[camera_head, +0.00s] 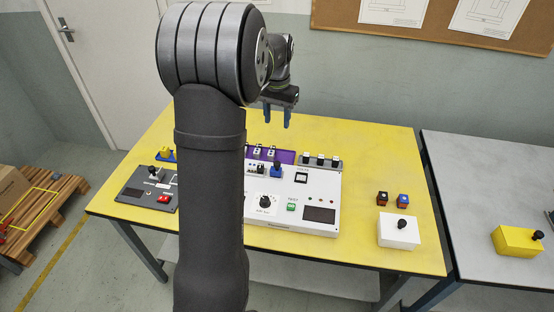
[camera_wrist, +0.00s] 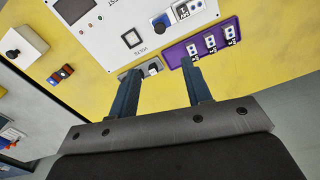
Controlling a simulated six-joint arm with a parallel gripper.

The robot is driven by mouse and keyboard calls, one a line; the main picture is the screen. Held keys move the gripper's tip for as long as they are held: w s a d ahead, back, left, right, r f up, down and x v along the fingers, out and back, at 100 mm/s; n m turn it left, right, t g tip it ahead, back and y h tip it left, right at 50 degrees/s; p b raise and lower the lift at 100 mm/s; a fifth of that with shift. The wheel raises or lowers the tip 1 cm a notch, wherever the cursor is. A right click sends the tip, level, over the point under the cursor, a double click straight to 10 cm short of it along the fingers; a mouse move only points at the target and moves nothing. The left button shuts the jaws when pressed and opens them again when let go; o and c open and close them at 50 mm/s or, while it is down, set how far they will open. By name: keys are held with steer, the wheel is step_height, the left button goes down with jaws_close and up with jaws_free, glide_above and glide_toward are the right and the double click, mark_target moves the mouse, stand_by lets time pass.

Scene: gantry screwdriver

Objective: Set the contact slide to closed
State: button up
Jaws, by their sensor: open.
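The white panel (camera_head: 325,188) stands on the yellow table, partly hidden behind my arm. A small black-and-white control (camera_head: 257,169) near its back edge may be the contact slide; I cannot read its label or setting. It also shows at the top of the wrist view (camera_wrist: 187,9), next to a blue knob (camera_wrist: 160,22). My gripper (camera_head: 277,122) is open and empty, pointing down, above and behind the panel. In the wrist view its two fingers (camera_wrist: 160,68) are spread apart, with the panel beyond them, and touch nothing.
A purple tray (camera_wrist: 172,58) with several small switches and a grey holder (camera_head: 334,166) with several blocks lie behind the panel. A dark box (camera_head: 130,193) is at left. A white box with a black knob (camera_head: 398,232) is at right. Yellow tabletop beyond is clear.

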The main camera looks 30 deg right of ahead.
mark_target(277, 163)
step_height(277, 163, down, 18)
steer(key=shift+r, duration=0.25)
stand_by(0.3)
jaws_close()
